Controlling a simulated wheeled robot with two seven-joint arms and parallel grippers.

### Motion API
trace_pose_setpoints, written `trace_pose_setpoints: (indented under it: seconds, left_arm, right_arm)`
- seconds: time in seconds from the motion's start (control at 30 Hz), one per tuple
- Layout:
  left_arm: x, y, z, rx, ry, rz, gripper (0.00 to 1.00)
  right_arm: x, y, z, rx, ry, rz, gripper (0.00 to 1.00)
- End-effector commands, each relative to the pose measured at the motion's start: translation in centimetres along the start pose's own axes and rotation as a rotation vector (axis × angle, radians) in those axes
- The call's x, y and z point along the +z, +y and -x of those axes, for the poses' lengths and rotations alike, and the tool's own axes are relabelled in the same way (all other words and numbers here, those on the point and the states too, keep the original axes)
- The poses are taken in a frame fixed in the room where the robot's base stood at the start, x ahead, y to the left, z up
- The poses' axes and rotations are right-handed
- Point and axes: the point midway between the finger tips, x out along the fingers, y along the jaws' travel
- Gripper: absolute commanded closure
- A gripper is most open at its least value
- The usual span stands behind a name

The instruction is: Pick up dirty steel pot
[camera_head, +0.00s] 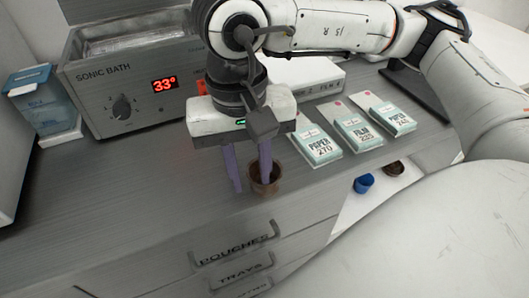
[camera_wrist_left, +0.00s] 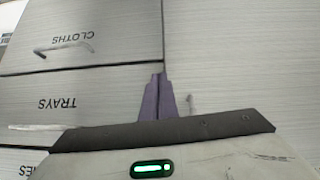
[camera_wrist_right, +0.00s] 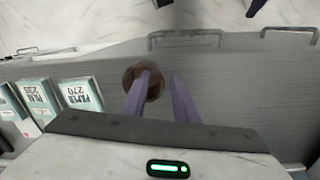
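A small brown-stained pot (camera_head: 265,182) stands upright near the counter's front edge, above the drawers. It also shows in the right wrist view (camera_wrist_right: 131,75). My right gripper (camera_head: 251,185) points down at it with its two purple fingers apart. One finger reaches over or into the pot's mouth and the other is outside, to its left in the head view. Nothing is seen clamped, and whether a finger touches the wall cannot be told. My left gripper (camera_wrist_left: 158,80) has its fingers together and empty, facing the drawer fronts. It is not in the head view.
The sonic bath (camera_head: 135,85) stands behind the pot, with a blue-white box (camera_head: 45,100) on its left. Several pouch packs (camera_head: 318,146) lie to the right. A blue cup (camera_head: 363,184) and another brown pot (camera_head: 394,168) sit lower right. Counter left of the pot is clear.

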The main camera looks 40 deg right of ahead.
Motion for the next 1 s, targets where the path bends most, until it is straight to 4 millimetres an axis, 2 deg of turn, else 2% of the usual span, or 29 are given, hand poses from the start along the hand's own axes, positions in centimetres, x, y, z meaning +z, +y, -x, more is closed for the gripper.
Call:
trace_pose_setpoints:
  seconds: [0.07,0.2,0.23,0.6,0.73,1.0]
  left_arm:
    - [0.0,0.0,0.0,0.0,0.0,0.0,1.0]
    - [0.0,0.0,0.0,-0.001,0.0,0.0,1.0]
    - [0.0,0.0,0.0,-0.001,-0.001,0.0,1.0]
    - [-0.1,-0.1,-0.1,-0.002,0.0,0.0,1.0]
    - [-0.1,-0.1,-0.1,-0.002,0.001,-0.001,1.0]
    - [-0.2,-0.1,0.0,-0.002,0.001,0.0,1.0]
  right_arm:
    - [0.0,0.0,0.0,0.0,0.0,0.0,0.73]
    - [0.0,0.0,0.0,0.0,0.0,0.0,0.97]
    - [0.0,0.0,0.0,0.0,0.0,0.0,1.0]
    - [0.0,-0.1,0.4,-0.002,0.001,0.0,1.0]
    - [-0.1,0.0,2.2,-0.003,0.003,0.0,1.0]
    - [-0.1,0.2,7.6,-0.004,0.002,0.0,1.0]
